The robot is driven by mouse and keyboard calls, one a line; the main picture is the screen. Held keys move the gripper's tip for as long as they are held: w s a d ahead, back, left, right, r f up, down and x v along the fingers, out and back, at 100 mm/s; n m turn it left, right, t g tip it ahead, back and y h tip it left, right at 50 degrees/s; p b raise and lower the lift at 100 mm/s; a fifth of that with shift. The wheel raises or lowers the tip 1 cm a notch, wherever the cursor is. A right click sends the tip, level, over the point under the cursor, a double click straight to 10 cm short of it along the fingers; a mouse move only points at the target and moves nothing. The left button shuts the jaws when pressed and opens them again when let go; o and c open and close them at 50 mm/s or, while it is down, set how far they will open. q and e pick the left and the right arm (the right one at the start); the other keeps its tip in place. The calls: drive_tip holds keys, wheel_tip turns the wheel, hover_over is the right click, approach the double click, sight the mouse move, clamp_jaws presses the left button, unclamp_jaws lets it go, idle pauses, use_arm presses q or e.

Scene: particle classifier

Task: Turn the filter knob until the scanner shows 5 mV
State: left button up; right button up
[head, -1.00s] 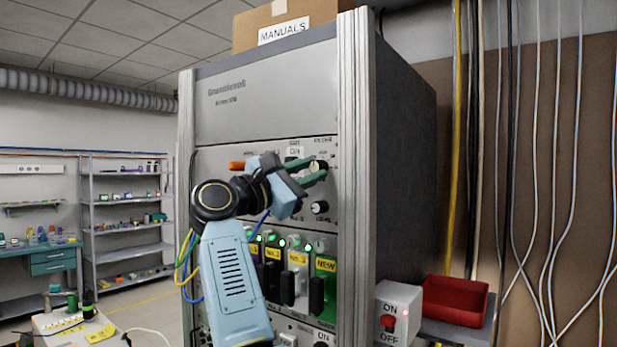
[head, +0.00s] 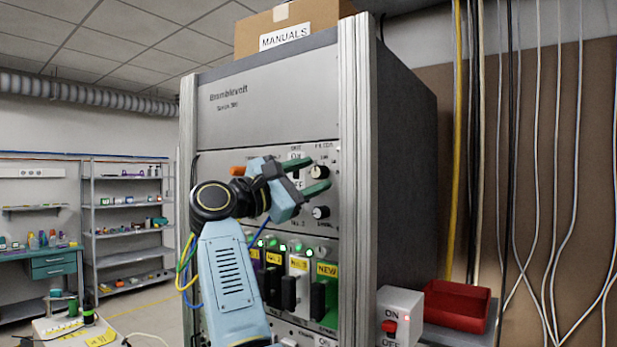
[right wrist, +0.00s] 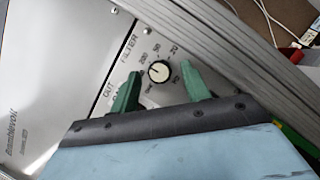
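The filter knob (head: 320,172) is a small black knob with a pale face on the upper right of the rack's grey panel. In the right wrist view the knob (right wrist: 159,71) sits under the word FILTER, with numbers around it. My right gripper (head: 319,173) is open, its two green fingers on either side of the knob. In the right wrist view gaps show between the knob and both fingers (right wrist: 160,69). I cannot make out a scanner reading in either view. My left gripper is not in view.
Another black knob (head: 320,212) lies just below. An ON/OFF switch (head: 296,173) is left of the filter knob, partly behind my gripper. Below are several labelled modules with green lights. A red tray (head: 457,303) and an ON/OFF box (head: 402,311) stand at the right.

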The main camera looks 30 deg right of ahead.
drive_tip(key=shift+a+f, duration=0.2)
drive_tip(key=shift+a, duration=0.3)
drive_tip(key=b+v, duration=0.3)
drive_tip(key=v, duration=0.9)
drive_tip(key=shift+a, duration=0.2)
